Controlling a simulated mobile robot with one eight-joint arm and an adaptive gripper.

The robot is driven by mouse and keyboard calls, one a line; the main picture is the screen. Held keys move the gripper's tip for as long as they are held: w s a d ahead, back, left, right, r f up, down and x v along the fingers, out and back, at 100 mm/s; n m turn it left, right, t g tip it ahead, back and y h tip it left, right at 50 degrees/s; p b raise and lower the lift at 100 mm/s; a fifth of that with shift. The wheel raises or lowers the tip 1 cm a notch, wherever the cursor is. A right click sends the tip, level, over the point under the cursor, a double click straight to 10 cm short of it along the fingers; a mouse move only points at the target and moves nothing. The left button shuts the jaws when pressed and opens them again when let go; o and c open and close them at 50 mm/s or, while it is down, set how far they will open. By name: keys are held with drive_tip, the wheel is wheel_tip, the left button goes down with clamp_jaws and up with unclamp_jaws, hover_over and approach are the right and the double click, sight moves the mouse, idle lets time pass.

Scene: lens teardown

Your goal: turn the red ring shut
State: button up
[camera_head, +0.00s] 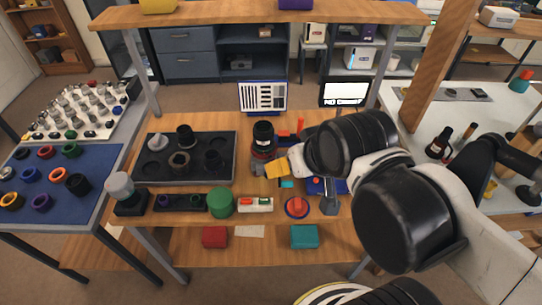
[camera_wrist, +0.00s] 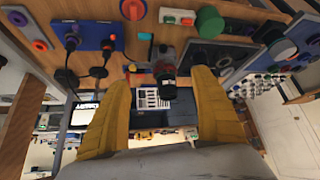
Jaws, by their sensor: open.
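A dark lens (camera_head: 264,134) stands upright on the bench near its middle, with a red ring (camera_head: 263,155) around its lower part. My gripper (camera_head: 277,169), with yellow fingers, is at the right of the lens, close to the ring. In the wrist view the fingers are spread apart, and the gripper (camera_wrist: 160,80) is open. The dark lens (camera_wrist: 165,62) shows between the fingertips there, with a thin red band (camera_wrist: 164,75) on it. I cannot tell whether a finger touches the ring. My arm hides the bench at the right.
A dark tray (camera_head: 222,174) with several lens parts lies left of the lens. A green cylinder (camera_head: 221,203) and a red disc on a blue base (camera_head: 297,207) stand at the front edge. A blue mat (camera_head: 50,205) with coloured rings is at the left.

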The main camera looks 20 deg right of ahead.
drive_tip(key=shift+w+d+r, duration=0.1)
drive_tip(key=c, duration=1.1)
drive_tip(key=shift+w+d+r+m+g, duration=0.15)
drive_tip(key=shift+w+m+g, duration=0.15)
drive_tip(key=shift+m, duration=0.4)
clamp_jaws()
drive_tip(key=w+d+f+m+g+y+p, duration=0.1)
drive_tip(key=w+d+f+m+g+p, duration=0.1)
drive_tip(key=w+d+m, duration=0.3)
drive_tip(key=w+d+f+m+g+y+p, duration=0.1)
drive_tip(key=w+d+f+m+g, duration=0.3)
drive_tip(key=m, duration=0.9)
drive_tip(key=shift+w+d+f+y+p, duration=0.2)
drive_tip(key=shift+w+d+y+p, duration=0.25)
drive_tip(key=shift+w, duration=0.9)
drive_tip(key=shift+a, duration=0.1)
